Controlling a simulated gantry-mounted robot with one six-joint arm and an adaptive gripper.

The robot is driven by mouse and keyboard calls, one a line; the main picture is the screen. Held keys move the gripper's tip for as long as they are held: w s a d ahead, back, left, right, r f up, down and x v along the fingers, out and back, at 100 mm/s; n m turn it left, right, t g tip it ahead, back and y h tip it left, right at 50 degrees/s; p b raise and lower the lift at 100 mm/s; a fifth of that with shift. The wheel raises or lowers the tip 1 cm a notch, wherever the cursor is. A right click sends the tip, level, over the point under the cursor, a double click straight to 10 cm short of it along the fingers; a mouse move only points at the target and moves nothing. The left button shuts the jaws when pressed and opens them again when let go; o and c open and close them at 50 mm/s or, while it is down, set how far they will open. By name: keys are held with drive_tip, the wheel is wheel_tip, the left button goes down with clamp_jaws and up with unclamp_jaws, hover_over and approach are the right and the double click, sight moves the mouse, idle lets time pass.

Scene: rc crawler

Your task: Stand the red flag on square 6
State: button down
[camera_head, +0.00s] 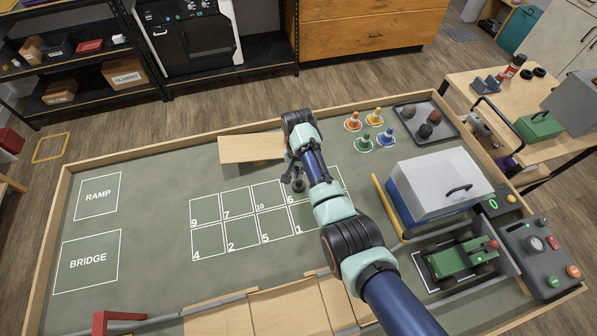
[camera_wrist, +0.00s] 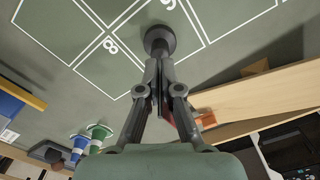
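My gripper (camera_wrist: 158,75) is shut on a thin upright piece with a round dark base (camera_wrist: 159,40), which I take as the flag. Some red cloth (camera_wrist: 171,114) shows behind the fingers in the wrist view; most of the flag is hidden. I cannot tell whether the base touches the mat.
A wooden board (camera_head: 250,148) lies just behind the grid. Several coloured cones (camera_head: 375,118) and a tray of dark rocks (camera_head: 425,107) are at the back right. A blue and white box (camera_head: 435,190) and green crawler (camera_head: 450,262) stand to the right. The left mat is clear.

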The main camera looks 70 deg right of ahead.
drive_tip(key=shift+f, duration=0.15)
drive_tip(key=c, duration=1.3)
unclamp_jaws()
wheel_tip(320, 180, up, 12)
drive_tip(key=shift+r+p, duration=0.2)
drive_tip(key=shift+p, duration=0.1)
